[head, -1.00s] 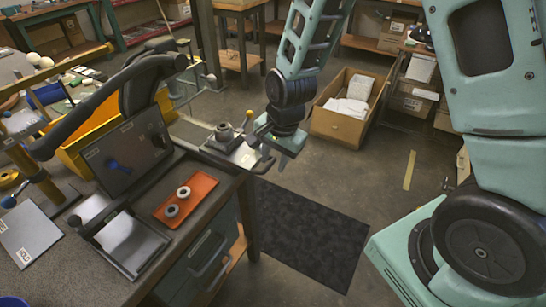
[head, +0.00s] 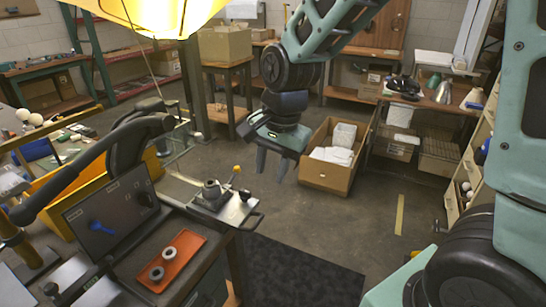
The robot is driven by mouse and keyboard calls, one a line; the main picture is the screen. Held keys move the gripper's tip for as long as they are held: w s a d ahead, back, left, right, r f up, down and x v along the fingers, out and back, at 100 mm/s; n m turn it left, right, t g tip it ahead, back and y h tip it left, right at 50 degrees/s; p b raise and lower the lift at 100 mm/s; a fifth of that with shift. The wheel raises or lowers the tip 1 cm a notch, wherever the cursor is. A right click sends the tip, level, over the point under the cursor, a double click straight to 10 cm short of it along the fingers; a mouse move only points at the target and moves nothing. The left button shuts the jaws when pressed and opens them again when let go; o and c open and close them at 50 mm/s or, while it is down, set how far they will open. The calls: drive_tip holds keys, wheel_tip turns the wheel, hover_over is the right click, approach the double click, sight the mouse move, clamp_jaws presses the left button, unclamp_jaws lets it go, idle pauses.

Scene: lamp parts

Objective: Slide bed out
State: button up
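The bed appears to be the grey metal plate (head: 236,211) at the bench's far right corner in the head view. A dark handle (head: 256,219) sits at the plate's right edge. My gripper (head: 273,168) points down with its two fingers apart and nothing visible between them. It is above and to the right of the plate in the picture, apart from it.
An orange tray (head: 196,242) with two grey rings lies on the bench near a dark panel (head: 105,215). A cardboard box (head: 322,178) with white contents stands on the floor beyond my gripper. A dark mat (head: 300,272) lies on clear floor right of the bench.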

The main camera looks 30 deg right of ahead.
wheel_tip(320, 180, up, 2)
drive_tip(key=shift+s+d+r, duration=0.1)
drive_tip(key=shift+s, duration=0.05)
idle(0.5)
drive_tip(key=s+a+f+n, duration=0.1)
drive_tip(key=s+a+n, duration=0.3)
drive_tip(key=s+n, duration=0.5)
drive_tip(key=s+a+f+n+g, duration=0.1)
drive_tip(key=s+a+f+n, duration=0.1)
drive_tip(key=s+a+n, duration=0.3)
drive_tip(key=s+n, duration=0.4)
drive_tip(key=shift+s+a+n+g, duration=0.15)
drive_tip(key=shift+s+n+g, duration=0.15)
drive_tip(key=shift+s+n, duration=0.1)
idle(0.8)
